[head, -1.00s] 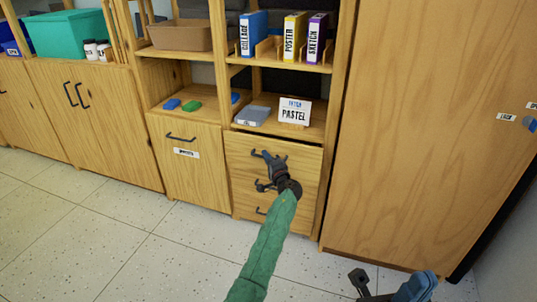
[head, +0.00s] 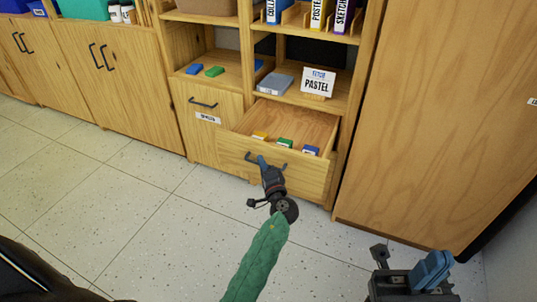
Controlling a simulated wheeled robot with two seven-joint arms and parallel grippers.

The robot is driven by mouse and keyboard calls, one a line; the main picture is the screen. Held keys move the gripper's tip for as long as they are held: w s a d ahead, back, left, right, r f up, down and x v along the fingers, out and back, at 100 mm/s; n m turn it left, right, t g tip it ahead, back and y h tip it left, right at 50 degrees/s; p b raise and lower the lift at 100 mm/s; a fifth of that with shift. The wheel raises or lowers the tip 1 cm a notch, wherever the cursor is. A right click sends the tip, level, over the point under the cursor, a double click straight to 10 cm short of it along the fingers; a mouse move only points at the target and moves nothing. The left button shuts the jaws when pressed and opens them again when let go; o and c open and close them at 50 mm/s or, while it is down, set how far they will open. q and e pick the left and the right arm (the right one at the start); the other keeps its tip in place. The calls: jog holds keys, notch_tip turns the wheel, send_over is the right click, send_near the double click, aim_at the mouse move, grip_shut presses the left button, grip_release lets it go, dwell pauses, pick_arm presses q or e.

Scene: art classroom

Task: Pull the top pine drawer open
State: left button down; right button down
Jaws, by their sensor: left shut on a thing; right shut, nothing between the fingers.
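The top pine drawer (head: 316,182) is pulled well out of its cabinet, below the shelf with the PASTEL sign. Its inside shows several small boxes, with yellow, green and blue ones in a row near the front. My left gripper (head: 262,162) is shut on the dark drawer handle (head: 283,170) at its left part, in front of the drawer face. The green-sleeved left arm reaches up from the bottom. My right gripper (head: 407,262) is at the lower right, shut and empty, apart from the furniture. The lower drawers are mostly hidden behind the open one.
The PASTEL sign (head: 318,82) and a grey box (head: 275,84) stand on the shelf above. A closed pine door with a handle (head: 203,103) is to the left. A tall pine cabinet (head: 445,120) is at right. The speckled floor (head: 150,225) in front is clear.

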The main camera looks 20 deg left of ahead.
pick_arm(q)
jog(key=shift+s, duration=1)
jog(key=c, duration=1.5)
grip_release()
jog(key=v, duration=0.7)
jog(key=shift+s+d+f, duration=0.1)
jog(key=shift+s+d, duration=0.15)
jog(key=shift+s, duration=0.05)
